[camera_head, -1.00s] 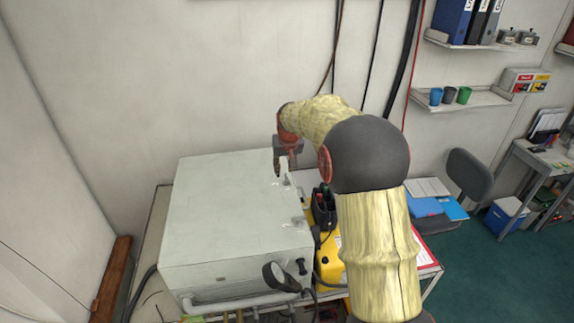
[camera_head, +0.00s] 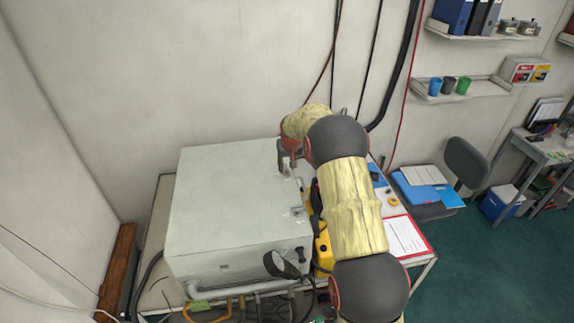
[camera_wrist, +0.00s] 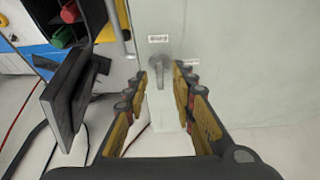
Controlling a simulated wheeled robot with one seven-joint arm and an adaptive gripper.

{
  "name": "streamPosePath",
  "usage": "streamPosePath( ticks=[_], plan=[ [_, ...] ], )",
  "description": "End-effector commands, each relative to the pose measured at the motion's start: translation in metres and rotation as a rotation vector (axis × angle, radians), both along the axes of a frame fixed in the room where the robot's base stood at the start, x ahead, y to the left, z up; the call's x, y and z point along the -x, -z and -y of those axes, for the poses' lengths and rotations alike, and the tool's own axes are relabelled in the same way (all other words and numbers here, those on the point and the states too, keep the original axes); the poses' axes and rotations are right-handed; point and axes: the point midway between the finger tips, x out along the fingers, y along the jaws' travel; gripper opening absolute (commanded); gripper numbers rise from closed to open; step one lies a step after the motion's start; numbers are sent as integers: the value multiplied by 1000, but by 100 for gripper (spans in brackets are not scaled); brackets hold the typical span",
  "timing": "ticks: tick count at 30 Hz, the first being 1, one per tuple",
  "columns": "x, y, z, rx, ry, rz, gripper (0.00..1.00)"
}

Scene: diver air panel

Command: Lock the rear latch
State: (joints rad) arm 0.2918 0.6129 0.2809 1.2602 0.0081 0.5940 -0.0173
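The light grey panel box (camera_head: 225,205) stands on a table in the head view. The rear latch (camera_wrist: 158,63), a small grey lever with a round pivot under a small label, is on the pale box face in the wrist view. Its lever points down in that picture. My gripper (camera_wrist: 161,80) is open, with one finger on each side of the lever. Whether either finger touches it I cannot tell. In the head view my gripper (camera_head: 290,163) is at the rear right edge of the box and its fingertips are partly hidden. Another latch (camera_head: 298,211) is nearer the front.
A gauge (camera_head: 280,264) and pipes are at the box's front. A yellow case (camera_head: 323,252) stands right of the box, below my arm. The wrist view shows a dark bracket-like object (camera_wrist: 72,95) left of my gripper. A wall is behind.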

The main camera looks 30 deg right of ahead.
Motion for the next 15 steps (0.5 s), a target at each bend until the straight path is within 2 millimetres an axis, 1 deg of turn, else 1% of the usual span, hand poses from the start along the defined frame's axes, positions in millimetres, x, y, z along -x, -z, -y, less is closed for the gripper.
streamPosePath(
  ticks=[8, 15],
  plan=[
    [-1, 3, 0, 0, 0, 0, 26],
    [-1, 2, 0, 0, 0, -1, 13]
  ],
)
